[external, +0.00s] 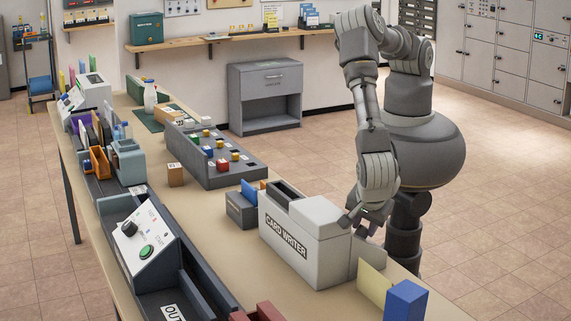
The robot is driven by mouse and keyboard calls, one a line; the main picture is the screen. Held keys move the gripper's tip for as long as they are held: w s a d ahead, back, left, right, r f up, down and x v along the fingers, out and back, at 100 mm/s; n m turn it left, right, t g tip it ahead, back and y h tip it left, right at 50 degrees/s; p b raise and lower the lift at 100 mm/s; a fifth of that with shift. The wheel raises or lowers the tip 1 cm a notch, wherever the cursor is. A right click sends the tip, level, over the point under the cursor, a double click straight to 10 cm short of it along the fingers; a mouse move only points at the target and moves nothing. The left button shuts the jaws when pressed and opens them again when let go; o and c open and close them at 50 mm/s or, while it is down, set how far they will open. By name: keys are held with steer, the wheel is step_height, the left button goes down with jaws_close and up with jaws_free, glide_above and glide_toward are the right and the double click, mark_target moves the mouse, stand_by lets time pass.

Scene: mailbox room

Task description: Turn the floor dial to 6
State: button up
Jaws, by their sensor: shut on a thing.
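A white box labelled "CARD WRITER" (292,238) stands on the near right part of the long table. My gripper (363,228) points down at its right side, the side turned away from the camera. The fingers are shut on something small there. What they hold is hidden, and I cannot tell whether it is the floor dial. No dial numbers can be read in this view. A black knob (129,229) shows on the sloped console (140,245) at the left, above a green button, apart from my gripper.
A blue block (405,300) and a cream panel (373,285) stand close to my gripper at the table's right end. A grey tray with coloured pieces (232,172) lies farther back. A small grey box with blue cards (241,208) adjoins the card writer. Bare tabletop (200,225) shows mid-table.

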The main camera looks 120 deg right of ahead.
steer(key=shift+f, duration=0.1)
stand_by(0.3)
steer(key=o, duration=1.1)
steer(key=shift+c, duration=0.2)
steer(key=v, duration=0.7)
steer(key=shift+w+a+r+p, duration=0.15)
steer(key=shift+a+r+p, duration=0.05)
steer(key=shift+r+p, duration=0.2)
